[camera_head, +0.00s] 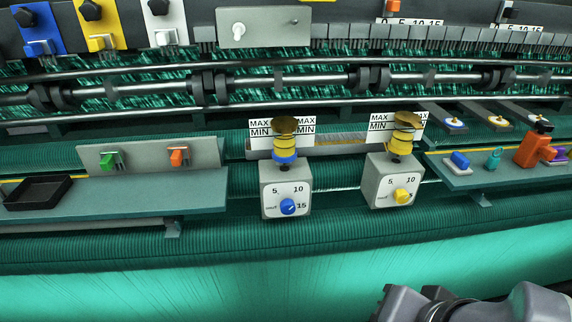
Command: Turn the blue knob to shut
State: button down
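The blue knob (288,207) sits low on the front of the left grey dial box (270,204). The box face is marked 5, 10 and 15, with a small word at the left that looks like "shut". A pale line on the knob seems to slant to the upper right, away from that word; its exact setting is too small to read. Only grey links of my arm show at the bottom right, well below and right of the knob. My gripper's fingers are not in view, and nothing covers the knob.
A similar box with a yellow knob (402,195) stands to the right. A left shelf (120,196) holds a black tray (38,192), with green and orange switches behind. A right shelf (470,180) carries small coloured parts. Green netting (200,285) fills the front.

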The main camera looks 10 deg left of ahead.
aim_at(287, 206)
jog(key=j+u, duration=0.45)
jog(key=j, duration=0.8)
jog(key=k, duration=0.05)
